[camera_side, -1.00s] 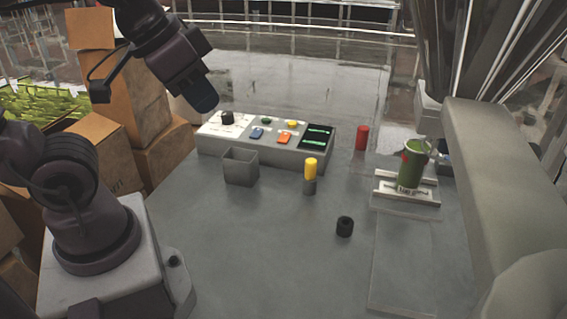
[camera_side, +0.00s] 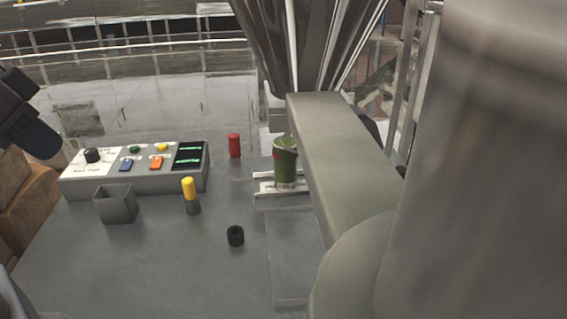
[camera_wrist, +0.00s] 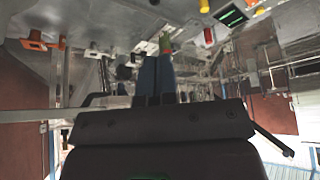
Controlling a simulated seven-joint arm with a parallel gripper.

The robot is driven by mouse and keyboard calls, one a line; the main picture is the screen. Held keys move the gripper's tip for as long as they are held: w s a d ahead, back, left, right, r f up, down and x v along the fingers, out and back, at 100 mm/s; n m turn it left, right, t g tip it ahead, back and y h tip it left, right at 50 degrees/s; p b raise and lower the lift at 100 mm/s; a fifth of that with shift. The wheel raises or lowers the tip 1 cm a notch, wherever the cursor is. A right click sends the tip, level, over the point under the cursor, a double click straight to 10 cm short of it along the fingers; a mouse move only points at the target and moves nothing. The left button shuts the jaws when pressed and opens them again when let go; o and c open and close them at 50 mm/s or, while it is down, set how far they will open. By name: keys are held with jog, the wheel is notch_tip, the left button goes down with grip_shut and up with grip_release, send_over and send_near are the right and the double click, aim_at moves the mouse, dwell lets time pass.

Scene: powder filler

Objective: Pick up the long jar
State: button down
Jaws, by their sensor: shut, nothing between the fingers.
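Which object is the long jar, I cannot tell for certain. A tall green jar (camera_side: 285,160) stands upright on a small plate under the filler. A red cylinder (camera_side: 234,146) stands behind and left of it. A yellow-topped grey cylinder (camera_side: 190,195) and a short black jar (camera_side: 235,236) stand nearer. My gripper (camera_side: 42,148) is at the far left edge in the side view, above the table and apart from all of these.
A control panel (camera_side: 75,185) with knob, buttons and a dark screen sits at the left of the table. A grey open box (camera_side: 116,205) stands in front of it. The filler's thick grey arm (camera_side: 340,165) blocks the right side. The front left of the table is clear.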

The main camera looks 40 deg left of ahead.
jog(key=shift+c, duration=0.6)
grip_release()
